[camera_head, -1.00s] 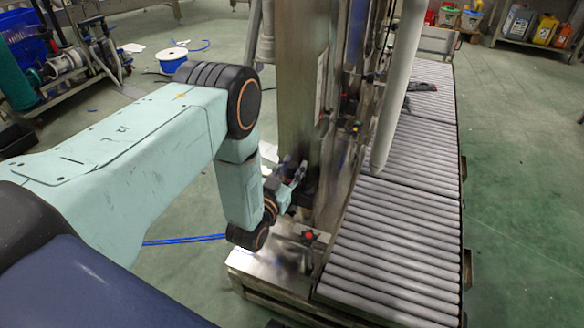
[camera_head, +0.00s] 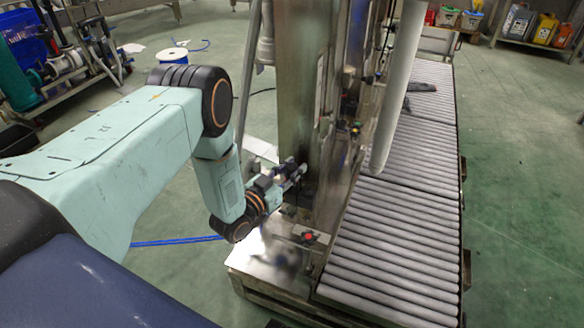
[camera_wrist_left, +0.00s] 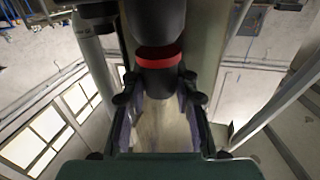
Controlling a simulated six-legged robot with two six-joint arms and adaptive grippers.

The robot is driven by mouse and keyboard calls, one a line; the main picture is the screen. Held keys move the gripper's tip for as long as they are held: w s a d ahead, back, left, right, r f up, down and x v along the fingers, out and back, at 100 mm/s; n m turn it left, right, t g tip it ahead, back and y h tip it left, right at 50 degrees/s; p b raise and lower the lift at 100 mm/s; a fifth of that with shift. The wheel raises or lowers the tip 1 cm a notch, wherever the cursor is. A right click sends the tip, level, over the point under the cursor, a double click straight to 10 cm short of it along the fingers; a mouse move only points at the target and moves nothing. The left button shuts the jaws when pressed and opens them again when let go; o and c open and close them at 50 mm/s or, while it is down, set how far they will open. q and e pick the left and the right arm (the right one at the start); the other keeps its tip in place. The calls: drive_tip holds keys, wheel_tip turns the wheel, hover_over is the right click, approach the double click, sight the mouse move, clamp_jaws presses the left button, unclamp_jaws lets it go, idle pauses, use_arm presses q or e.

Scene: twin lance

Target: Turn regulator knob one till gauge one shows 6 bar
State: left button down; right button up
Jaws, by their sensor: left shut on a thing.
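My left gripper (camera_head: 294,171) is at the side of the tall steel column (camera_head: 302,80), low down in the head view. In the left wrist view, a dark round knob with a red ring (camera_wrist_left: 158,58) stands between the fingers of this gripper (camera_wrist_left: 157,97), and the fingers are shut on it. I cannot read which number the knob bears. I cannot make out a gauge face or its needle in either view. My right gripper is in neither view.
A grey roller conveyor (camera_head: 400,230) runs along the right of the machine. A red button (camera_head: 308,236) sits on the steel base plate (camera_head: 255,255) below my gripper. A blue cable (camera_head: 178,241) lies on the floor at the left. Green floor is free at the right.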

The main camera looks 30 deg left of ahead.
use_arm(q)
drive_tip(key=m+g+h, duration=0.1)
drive_tip(key=m+h, duration=0.1)
drive_tip(key=h, duration=0.1)
drive_tip(key=shift+a+m+h, duration=0.15)
drive_tip(key=shift+m+h, duration=0.15)
drive_tip(key=shift+h, duration=0.1)
drive_tip(key=m+g+h, duration=0.1)
drive_tip(key=h, duration=0.1)
drive_tip(key=m+g+h+b, duration=0.1)
drive_tip(key=shift+w+f+m+g+h+b, duration=0.1)
drive_tip(key=shift+f+m+g+h+b, duration=0.05)
drive_tip(key=shift+m+g+h+b, duration=0.2)
drive_tip(key=m+g+h+b, duration=0.4)
drive_tip(key=m+g+b, duration=0.1)
drive_tip(key=shift+f+g+h, duration=0.1)
drive_tip(key=shift+g+h, duration=0.15)
drive_tip(key=shift+r+m+g+h+b, duration=0.2)
drive_tip(key=shift+m+g+h+b, duration=0.5)
drive_tip(key=shift+g+b, duration=0.5)
drive_tip(key=shift+d, duration=0.2)
drive_tip(key=c, duration=1)
unclamp_jaws()
drive_tip(key=shift+a, duration=0.1)
drive_tip(key=v, duration=0.8)
